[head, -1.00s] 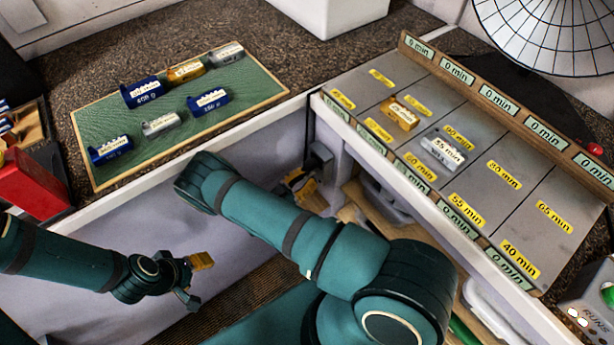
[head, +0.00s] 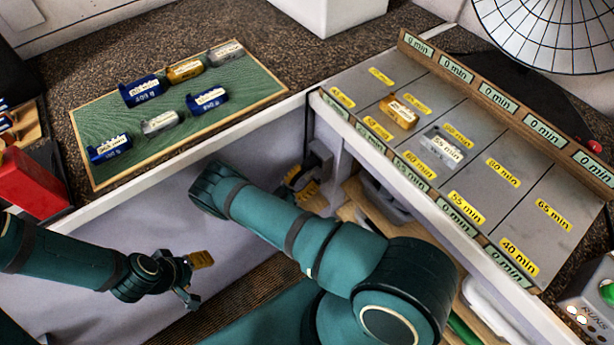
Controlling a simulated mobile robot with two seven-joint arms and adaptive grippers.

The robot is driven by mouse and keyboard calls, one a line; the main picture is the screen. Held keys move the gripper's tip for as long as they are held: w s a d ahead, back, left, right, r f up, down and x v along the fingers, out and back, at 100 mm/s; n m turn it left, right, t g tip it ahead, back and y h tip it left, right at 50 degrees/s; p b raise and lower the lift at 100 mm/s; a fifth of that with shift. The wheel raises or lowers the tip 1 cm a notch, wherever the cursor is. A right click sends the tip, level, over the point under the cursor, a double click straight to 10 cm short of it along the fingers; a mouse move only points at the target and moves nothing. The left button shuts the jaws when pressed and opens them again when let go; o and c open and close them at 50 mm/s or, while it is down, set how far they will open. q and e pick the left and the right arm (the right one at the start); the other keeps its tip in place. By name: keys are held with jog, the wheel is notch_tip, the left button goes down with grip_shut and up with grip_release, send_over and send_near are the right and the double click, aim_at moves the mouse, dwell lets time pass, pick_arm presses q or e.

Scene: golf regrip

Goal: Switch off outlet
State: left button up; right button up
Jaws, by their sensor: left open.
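My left gripper (head: 196,279) is at the lower left, in front of the white cabinet front. Its jaws are apart with nothing between them, and one fingertip is yellow. My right arm crosses the middle of the view. What seems to be my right gripper (head: 303,189), with yellow fingers, shows partly behind that arm in the recess under the counter. Whether it is open or shut I cannot tell. A small grey fitting (head: 319,156) on the recess wall, just above it, may be the outlet. Its switch cannot be made out.
A green board (head: 180,105) with several blue, yellow and silver weight blocks lies on the counter at the left. A grey sectioned tray (head: 500,205) with minute labels holds a yellow and a silver block. A red box (head: 33,185) stands at the left edge.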

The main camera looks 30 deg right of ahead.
dwell(0.3)
jog(key=w+v, duration=0.1)
jog(key=v, duration=1.1)
jog(key=shift+s, duration=0.5)
